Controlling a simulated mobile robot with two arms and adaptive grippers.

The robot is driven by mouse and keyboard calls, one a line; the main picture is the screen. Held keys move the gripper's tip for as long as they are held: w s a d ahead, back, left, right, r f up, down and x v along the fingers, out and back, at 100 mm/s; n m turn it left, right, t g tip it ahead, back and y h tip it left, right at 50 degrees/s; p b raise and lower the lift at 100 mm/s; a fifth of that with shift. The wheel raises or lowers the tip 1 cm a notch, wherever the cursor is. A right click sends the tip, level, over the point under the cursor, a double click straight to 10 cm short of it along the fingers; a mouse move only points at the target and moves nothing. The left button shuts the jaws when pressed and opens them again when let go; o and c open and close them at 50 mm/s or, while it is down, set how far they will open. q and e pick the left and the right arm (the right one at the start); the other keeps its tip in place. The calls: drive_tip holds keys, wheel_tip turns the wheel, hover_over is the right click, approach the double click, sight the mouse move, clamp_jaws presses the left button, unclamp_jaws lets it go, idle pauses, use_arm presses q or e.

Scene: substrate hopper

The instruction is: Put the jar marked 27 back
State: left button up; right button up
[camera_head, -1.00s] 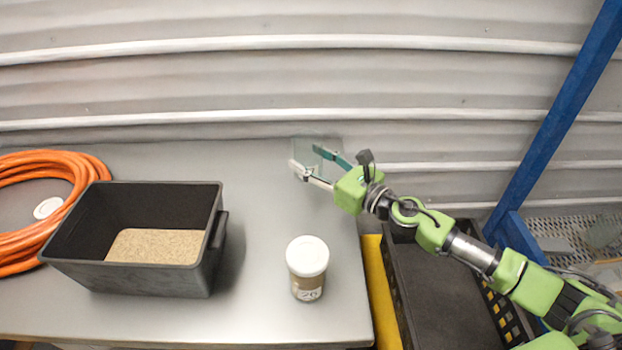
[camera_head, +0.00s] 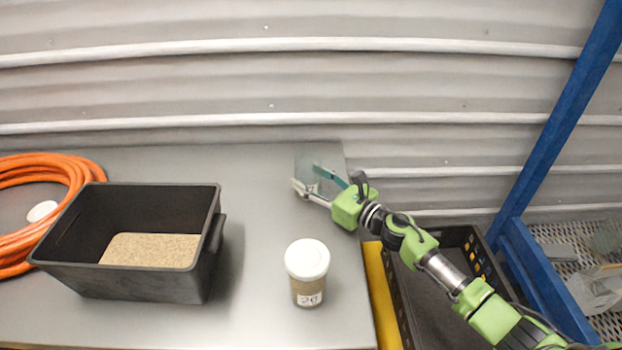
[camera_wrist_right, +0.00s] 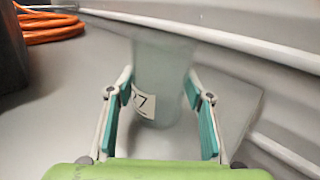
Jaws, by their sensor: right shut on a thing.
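A clear, see-through jar (camera_wrist_right: 160,75) stands between my right gripper's fingers in the wrist view. Its white label is partly hidden by the left finger; a 7 and part of a digit before it show. My right gripper (camera_head: 308,177) is shut on this jar at the table's far right corner. Its fingers (camera_wrist_right: 160,105) lie on both sides of the jar. In the head view the jar is too faint to make out clearly. A second jar (camera_head: 308,272), white-lidded, with brown contents and marked 26, stands upright nearer the front. My left gripper is not in view.
A black bin (camera_head: 140,275) with tan grainy substrate (camera_head: 150,249) stands on the grey table (camera_head: 255,215). An orange hose coil (camera_head: 45,165) lies left of it. A black crate (camera_head: 425,290) is right of the table; a ribbed wall (camera_head: 250,85) is behind.

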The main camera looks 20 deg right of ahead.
drive_tip(key=o, duration=0.9)
drive_tip(key=shift+f, duration=0.15)
drive_tip(key=o, duration=0.4)
drive_tip(key=shift+r, duration=0.25)
drive_tip(key=b+v, duration=0.2)
drive_tip(key=v, duration=0.8)
drive_tip(key=shift+s+d+f+b, duration=0.15)
drive_tip(key=shift+s+b, duration=0.2)
drive_tip(key=shift+s+d, duration=0.3)
drive_tip(key=shift+s, duration=0.25)
